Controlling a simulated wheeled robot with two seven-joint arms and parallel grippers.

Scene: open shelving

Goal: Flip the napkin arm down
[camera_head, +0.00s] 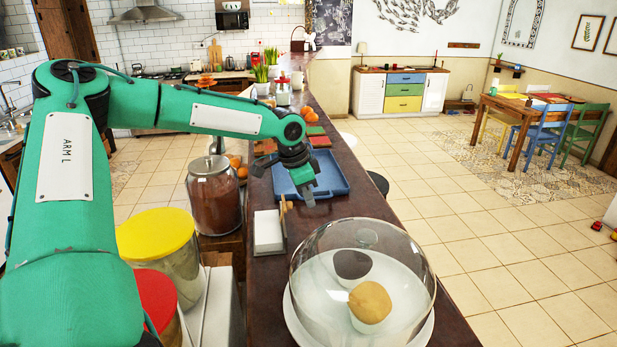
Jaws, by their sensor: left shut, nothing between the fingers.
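A napkin holder with a white stack of napkins (267,232) sits on the dark counter. A thin tan napkin arm (284,212) stands up at the right side of the stack and looks raised. My left gripper (309,200) is shut and empty. It points down over the counter, just right of the napkin arm in the picture, with a small gap showing between them. I cannot tell its exact height or depth relative to the arm. My right gripper is not in view.
A glass dome (408,262) over pastries stands in front, near the holder. A blue tray (334,187) lies behind my left gripper. Tall jars, one brown (214,205) and one with a yellow lid (156,233), stand to the left.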

